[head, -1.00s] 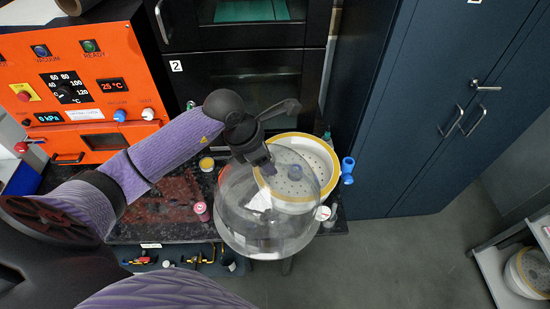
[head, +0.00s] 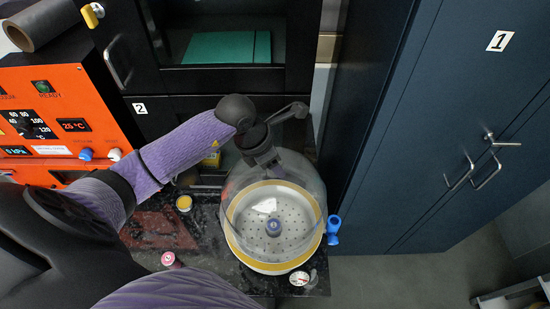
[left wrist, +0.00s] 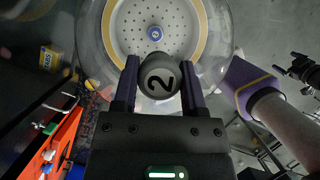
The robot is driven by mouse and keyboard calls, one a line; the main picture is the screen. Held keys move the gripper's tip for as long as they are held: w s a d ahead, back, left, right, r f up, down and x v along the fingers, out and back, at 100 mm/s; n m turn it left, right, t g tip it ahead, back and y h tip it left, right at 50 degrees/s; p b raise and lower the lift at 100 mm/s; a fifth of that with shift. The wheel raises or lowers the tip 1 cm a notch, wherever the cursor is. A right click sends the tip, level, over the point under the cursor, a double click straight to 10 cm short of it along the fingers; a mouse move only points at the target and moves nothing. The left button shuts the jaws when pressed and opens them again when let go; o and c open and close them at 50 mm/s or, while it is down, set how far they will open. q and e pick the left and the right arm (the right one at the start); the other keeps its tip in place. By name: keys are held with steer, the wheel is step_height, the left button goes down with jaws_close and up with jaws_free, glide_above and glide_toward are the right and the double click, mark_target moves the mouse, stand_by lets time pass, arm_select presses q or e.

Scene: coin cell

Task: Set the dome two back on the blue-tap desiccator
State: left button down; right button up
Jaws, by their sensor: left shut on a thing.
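The clear dome (head: 312,180) is in my left gripper (head: 272,163).
An orange oven (head: 85,130) stands at left, a black cabinet (head: 185,110) behind, and a blue cabinet (head: 420,150) at right.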

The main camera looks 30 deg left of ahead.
mark_target(269, 175)
arm_select(q)
steer(key=shift+f, duration=0.4)
step_height(269, 175, down, 6)
steer(key=b, duration=0.5)
steer(key=shift+s, duration=0.15)
steer(key=shift+r, duration=0.1)
steer(key=shift+f+b, duration=0.5)
steer(key=shift+f, duration=0.05)
steer(key=shift+c, duration=0.3)
jaws_free()
